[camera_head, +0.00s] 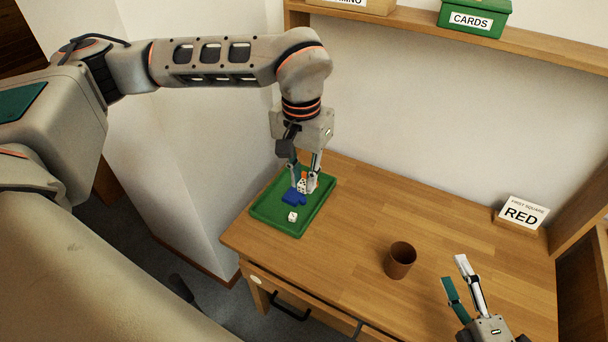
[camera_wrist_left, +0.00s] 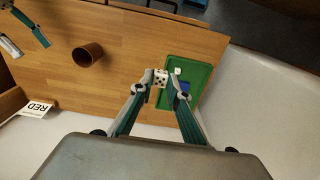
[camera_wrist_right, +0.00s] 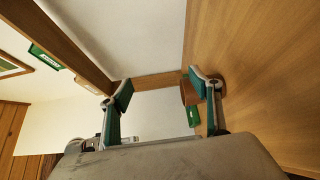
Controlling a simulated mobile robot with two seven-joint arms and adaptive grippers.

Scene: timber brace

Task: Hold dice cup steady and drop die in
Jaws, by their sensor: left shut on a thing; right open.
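A brown dice cup (camera_head: 400,261) stands upright on the table. It also shows in the left wrist view (camera_wrist_left: 84,57), and in the right wrist view (camera_wrist_right: 188,93) it is partly hidden behind a finger. My left gripper (camera_head: 304,180) is shut on a white die (camera_wrist_left: 161,78) with dark pips, at the green tray (camera_head: 259,210). The height of this die above the tray is hard to tell. My right gripper (camera_head: 455,271) is open and empty, to the right of the cup and apart from it.
A second white die (camera_head: 292,216) and blue pieces (camera_head: 292,198) lie in the tray. A RED sign (camera_head: 522,214) stands at the back right. A shelf above carries a green CARDS box (camera_head: 474,17). The table between tray and cup is clear.

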